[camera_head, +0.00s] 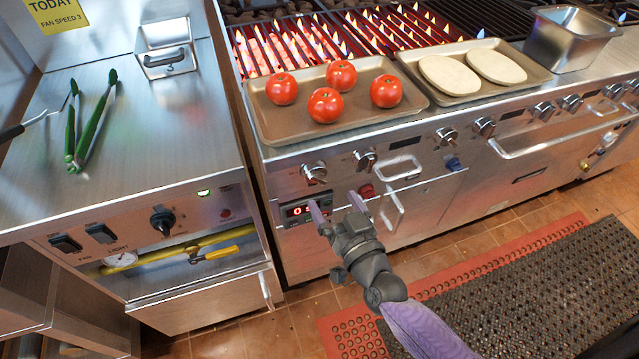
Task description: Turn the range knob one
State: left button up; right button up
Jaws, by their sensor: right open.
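The range front carries a row of silver knobs. The leftmost range knob (315,172) sits on the sloped panel below the tomato tray, with a second silver knob (364,159) to its right. My right gripper (338,202) reaches up from the lower right, its two purple fingers spread and empty. Its fingertips appear below these two knobs in the picture, in front of the lower panel, and hold neither knob. The left fingertip overlaps the edge of a red digital display (297,211). My left gripper is not in view.
A tray (268,128) of several tomatoes and a tray (455,97) with two flat pale breads rest on the range, below the flaming grill (375,30). A red knob (367,190) and towel-bar handle (393,212) are near my gripper. Green tongs (92,125) lie on the left counter.

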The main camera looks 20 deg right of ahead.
aim_at(320, 180)
jog(key=w, duration=0.2)
jog(key=w+b, duration=0.1)
jog(key=w, duration=0.3)
jog(key=shift+w+a, duration=0.4)
jog(key=shift+f, duration=0.1)
jog(key=c, duration=1.2)
